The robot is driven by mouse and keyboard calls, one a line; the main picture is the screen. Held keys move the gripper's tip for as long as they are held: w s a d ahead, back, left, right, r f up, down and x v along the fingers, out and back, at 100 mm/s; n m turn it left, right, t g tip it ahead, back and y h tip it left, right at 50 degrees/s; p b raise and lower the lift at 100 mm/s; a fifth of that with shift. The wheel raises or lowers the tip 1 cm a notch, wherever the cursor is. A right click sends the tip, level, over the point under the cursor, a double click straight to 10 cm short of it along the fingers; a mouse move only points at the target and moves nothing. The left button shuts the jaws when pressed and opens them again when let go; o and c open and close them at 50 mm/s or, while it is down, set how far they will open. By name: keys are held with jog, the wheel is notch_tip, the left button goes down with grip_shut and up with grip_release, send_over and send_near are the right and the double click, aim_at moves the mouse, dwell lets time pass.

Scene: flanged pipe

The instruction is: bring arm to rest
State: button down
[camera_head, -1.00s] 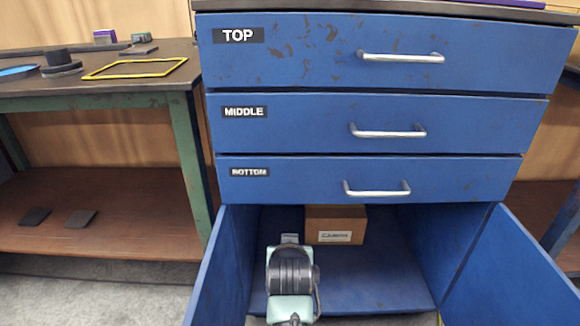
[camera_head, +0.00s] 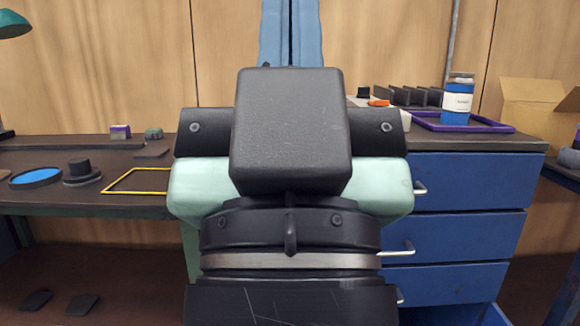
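My arm fills the middle of the head view, very close to the camera. It shows as a black block on a mint-green and black body with a silver ring below. No gripper fingers can be made out, so I cannot see whether my gripper is open or shut, or whether it holds anything. The arm covers part of the blue drawer cabinet (camera_head: 470,181) and of the left workbench (camera_head: 80,209).
On the left workbench are a yellow frame (camera_head: 107,189), a blue disc (camera_head: 36,177) and a black flanged piece (camera_head: 80,172). On the cabinet top, a blue-and-white jar (camera_head: 457,103) stands in a purple-rimmed tray (camera_head: 500,127). An open cardboard box (camera_head: 528,110) is at right.

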notch_tip(320, 180, up, 36)
jog(key=p, duration=3.4)
jog(key=shift+w+r, duration=0.15)
jog(key=shift+w, duration=0.1)
